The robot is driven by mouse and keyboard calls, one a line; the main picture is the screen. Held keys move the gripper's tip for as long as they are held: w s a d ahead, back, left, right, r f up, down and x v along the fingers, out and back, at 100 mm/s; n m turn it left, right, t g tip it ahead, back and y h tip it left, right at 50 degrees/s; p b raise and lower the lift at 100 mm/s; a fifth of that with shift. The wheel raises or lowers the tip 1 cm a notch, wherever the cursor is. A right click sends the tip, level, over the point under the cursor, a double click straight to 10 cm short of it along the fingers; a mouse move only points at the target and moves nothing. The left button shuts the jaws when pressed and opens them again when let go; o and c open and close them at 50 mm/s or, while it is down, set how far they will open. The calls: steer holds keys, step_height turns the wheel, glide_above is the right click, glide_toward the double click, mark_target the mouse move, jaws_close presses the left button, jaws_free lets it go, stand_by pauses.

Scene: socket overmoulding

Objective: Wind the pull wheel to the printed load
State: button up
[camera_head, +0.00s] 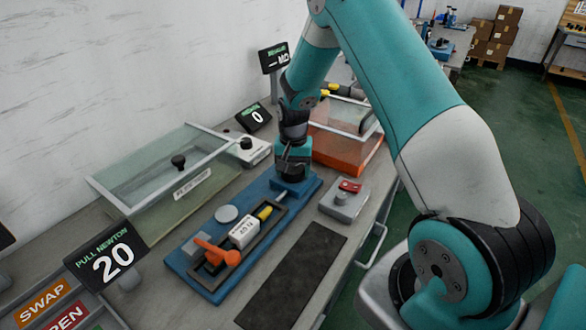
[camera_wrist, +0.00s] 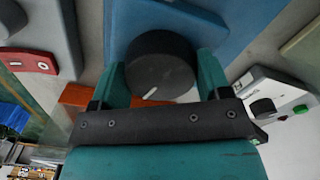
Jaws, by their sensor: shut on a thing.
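My gripper (camera_head: 292,174) points down at the far end of the blue pull rig (camera_head: 186,268). In the wrist view its two teal fingers are shut on the round black pull wheel (camera_wrist: 161,62), one on each side. A white index line on the wheel points down and slightly left in that view. In the head view my gripper hides the wheel. A white block (camera_head: 243,233) with a printed label sits in the rig; its small print is hard to read. An orange clamp lever (camera_head: 216,252) stands at the near end. The PULL NEWTON display (camera_head: 107,258) reads 20.
A grey box with a red switch (camera_head: 349,187) stands right of the rig. A glass-lidded case (camera_head: 165,175) lies left. An orange glass-topped tray (camera_head: 343,146) is behind. Another display (camera_head: 254,117) reads 0. A dark mat (camera_head: 292,283) lies bare at the front.

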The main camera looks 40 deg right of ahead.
mark_target(294, 167)
steer(key=shift+m, duration=0.7)
steer(key=o, duration=0.9)
step_height(294, 167, up, 18)
steer(key=shift+f+b, duration=0.25)
steer(key=shift+b, duration=0.5)
